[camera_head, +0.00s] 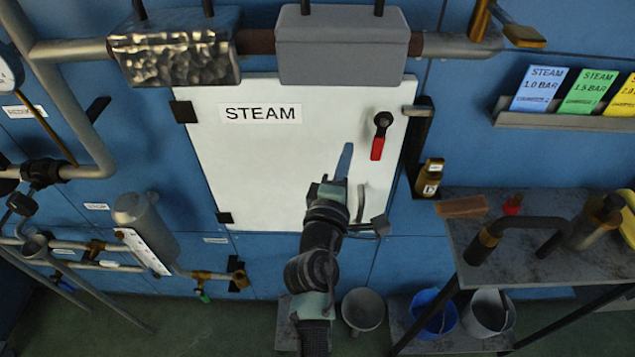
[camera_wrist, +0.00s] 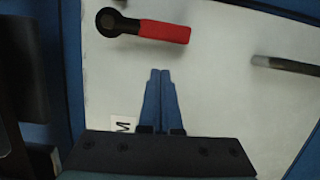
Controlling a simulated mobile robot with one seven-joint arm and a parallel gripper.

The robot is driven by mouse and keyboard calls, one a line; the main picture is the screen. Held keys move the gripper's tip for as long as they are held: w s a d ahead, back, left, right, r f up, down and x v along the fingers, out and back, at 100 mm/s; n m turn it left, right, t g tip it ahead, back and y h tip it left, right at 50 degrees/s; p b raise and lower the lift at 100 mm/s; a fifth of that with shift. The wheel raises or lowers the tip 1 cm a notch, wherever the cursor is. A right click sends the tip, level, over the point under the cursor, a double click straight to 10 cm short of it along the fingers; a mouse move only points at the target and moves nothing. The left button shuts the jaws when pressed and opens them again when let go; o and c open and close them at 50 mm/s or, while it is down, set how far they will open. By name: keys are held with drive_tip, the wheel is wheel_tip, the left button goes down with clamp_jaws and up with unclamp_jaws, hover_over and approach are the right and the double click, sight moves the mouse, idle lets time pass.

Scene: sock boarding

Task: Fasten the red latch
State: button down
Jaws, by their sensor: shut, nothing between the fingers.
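The red latch (camera_head: 378,146) is near the upper right of the white door (camera_head: 250,160) marked STEAM. Its black round pivot is on top and its red grip hangs down, tilted slightly left. In the wrist view the latch (camera_wrist: 160,31) lies across the upper part, beyond my fingertips. My gripper (camera_head: 346,150) is in front of the door, to the left of and a little below the red grip. In the wrist view my gripper (camera_wrist: 160,72) has its two blue fingers together, empty and apart from the latch. The door looks closed or nearly so.
A grey door handle (camera_head: 361,202) is right of my gripper; it also shows in the wrist view (camera_wrist: 288,65). A black bracket (camera_head: 420,135) runs beside the door's right edge. A brown bottle (camera_head: 430,178) and a grey table (camera_head: 540,230) stand to the right. Pipes fill the left.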

drive_tip(key=v, duration=1)
drive_tip(key=shift+a+b, duration=0.4)
drive_tip(key=shift+r, duration=0.1)
